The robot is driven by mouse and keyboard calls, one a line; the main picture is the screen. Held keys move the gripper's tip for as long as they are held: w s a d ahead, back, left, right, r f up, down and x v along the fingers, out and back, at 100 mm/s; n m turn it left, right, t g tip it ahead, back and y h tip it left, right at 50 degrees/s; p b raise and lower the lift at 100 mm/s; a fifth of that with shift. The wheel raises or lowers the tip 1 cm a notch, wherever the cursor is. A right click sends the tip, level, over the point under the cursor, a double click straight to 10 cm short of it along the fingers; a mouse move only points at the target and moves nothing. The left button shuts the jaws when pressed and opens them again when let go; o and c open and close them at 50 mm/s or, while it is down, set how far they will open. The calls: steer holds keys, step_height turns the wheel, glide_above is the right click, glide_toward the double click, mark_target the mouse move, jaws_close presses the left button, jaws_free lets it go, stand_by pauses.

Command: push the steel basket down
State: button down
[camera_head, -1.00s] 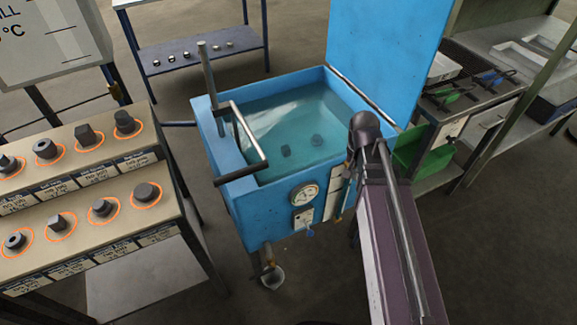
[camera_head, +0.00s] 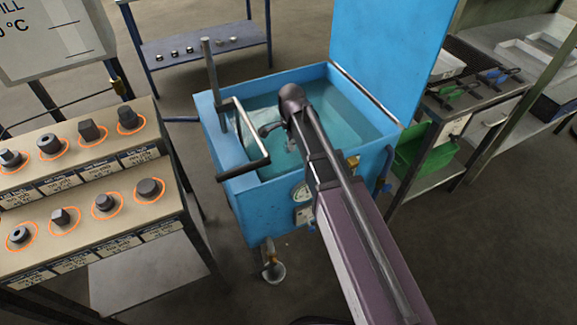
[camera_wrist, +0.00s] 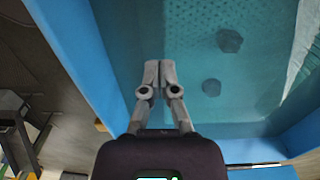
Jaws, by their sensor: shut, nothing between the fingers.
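The blue tank (camera_head: 262,210) is full of greenish water (camera_head: 350,118), with its lid raised. A steel frame handle (camera_head: 247,132) with a dark grip bar (camera_head: 243,171) hangs on an upright post (camera_head: 210,72) at the tank's left side. In the wrist view, a perforated surface, apparently the steel basket (camera_wrist: 195,25), shows through the water with two dark pieces (camera_wrist: 229,41) (camera_wrist: 211,87) there. My gripper (camera_head: 266,130) is shut and empty, over the tank just right of the handle. Its closed fingers also show in the wrist view (camera_wrist: 158,70). I cannot tell whether it touches the handle.
A stepped rack (camera_head: 75,180) with several metal samples in orange rings stands at left. A gauge (camera_head: 299,190) is on the tank's front. A low table (camera_head: 205,48) stands behind. A bench with tongs (camera_head: 475,88) is at right. The floor at lower right is clear.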

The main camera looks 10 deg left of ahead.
steer(key=shift+a, duration=0.65)
steer(key=shift+d+f, duration=0.1)
steer(key=shift+f, duration=0.15)
step_height(320, 180, down, 10)
steer(key=b, duration=1)
stand_by(0.3)
